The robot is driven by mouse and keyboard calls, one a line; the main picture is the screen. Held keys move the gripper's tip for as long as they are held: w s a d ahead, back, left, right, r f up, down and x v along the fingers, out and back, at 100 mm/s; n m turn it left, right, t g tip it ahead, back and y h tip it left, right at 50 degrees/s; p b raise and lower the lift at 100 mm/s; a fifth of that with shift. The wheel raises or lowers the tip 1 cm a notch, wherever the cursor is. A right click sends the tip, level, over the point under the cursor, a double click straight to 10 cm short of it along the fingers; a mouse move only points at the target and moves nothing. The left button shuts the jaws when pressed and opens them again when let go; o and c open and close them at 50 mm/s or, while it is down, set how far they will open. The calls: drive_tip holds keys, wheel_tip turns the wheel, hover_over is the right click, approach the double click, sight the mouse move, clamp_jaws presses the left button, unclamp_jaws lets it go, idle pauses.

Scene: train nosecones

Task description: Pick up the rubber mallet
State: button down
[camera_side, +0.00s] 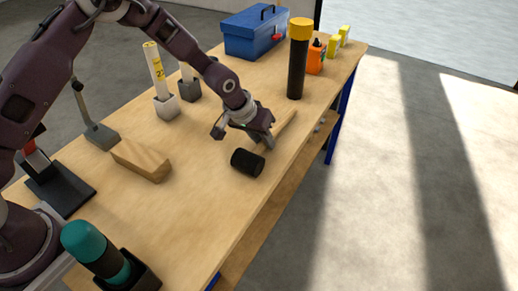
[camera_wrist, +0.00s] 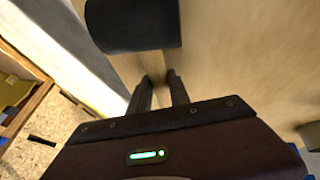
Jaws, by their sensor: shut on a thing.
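The rubber mallet has a black cylindrical head (camera_side: 247,163) and a pale wooden handle (camera_side: 286,122), which points to the upper right in the side view. The black head also shows large at the top of the wrist view (camera_wrist: 132,22). My gripper (camera_side: 262,143) is low over the bench at the handle, close behind the head. In the wrist view its two dark fingers (camera_wrist: 158,78) are close together just below the head, shut on the handle. The handle blends with the bench colour there. I cannot tell whether the mallet is clear of the bench.
The wooden workbench (camera_side: 205,205) holds a wooden block (camera_side: 141,159) left of the mallet. A tall black cylinder with a yellow cap (camera_side: 298,60), an orange bottle (camera_side: 316,58) and a blue toolbox (camera_side: 255,32) stand farther back. A teal-topped cylinder (camera_side: 95,250) stands in front. The right edge is close.

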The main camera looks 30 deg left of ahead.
drive_tip(key=shift+r, duration=0.1)
idle(0.7)
wheel_tip(320, 180, up, 10)
idle(0.4)
drive_tip(key=c, duration=2)
unclamp_jaws()
drive_tip(key=shift+c, duration=0.2)
clamp_jaws()
drive_tip(key=s+a+f, duration=0.1)
drive_tip(key=s+a, duration=0.1)
drive_tip(key=s, duration=0.4)
drive_tip(key=s+a, duration=0.3)
drive_tip(key=s, duration=0.4)
drive_tip(key=shift+s+a+f, duration=0.25)
drive_tip(key=shift+f, duration=0.15)
